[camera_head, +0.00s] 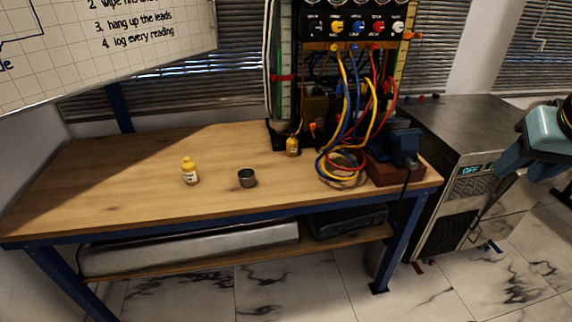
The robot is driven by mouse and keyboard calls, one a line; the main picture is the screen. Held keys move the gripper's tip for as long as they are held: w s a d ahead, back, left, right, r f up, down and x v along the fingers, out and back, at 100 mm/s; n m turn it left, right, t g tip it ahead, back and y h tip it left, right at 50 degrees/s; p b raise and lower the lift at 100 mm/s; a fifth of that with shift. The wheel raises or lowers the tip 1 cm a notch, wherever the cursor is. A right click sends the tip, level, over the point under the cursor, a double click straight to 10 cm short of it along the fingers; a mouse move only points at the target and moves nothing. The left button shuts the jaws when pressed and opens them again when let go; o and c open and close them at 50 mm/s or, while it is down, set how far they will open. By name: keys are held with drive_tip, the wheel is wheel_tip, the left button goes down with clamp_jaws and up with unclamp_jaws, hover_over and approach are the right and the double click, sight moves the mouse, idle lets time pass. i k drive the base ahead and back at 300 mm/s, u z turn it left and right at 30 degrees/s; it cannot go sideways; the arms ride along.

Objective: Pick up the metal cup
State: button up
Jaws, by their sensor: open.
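The metal cup (247,178) is a small, dark grey, open-topped cup. It stands upright on the wooden workbench (110,178), near the front edge and a little left of the picture's middle. Nothing touches it. My gripper (512,165) is at the right edge of the picture, in front of the metal cabinet and far to the right of the cup. It is open, and I see nothing held in it. Part of my arm is cut off by the picture's edge.
Coloured leads (345,150) hang from the gauge rig (358,25) onto the bench. A blue vise (404,146) sits at the right end. The bench's left is clear.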

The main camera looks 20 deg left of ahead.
sight(245, 176)
drive_tip(key=z, duration=1.15)
drive_tip(key=k, duration=2.2)
drive_tip(key=u, duration=1.45)
drive_tip(key=i, duration=1.05)
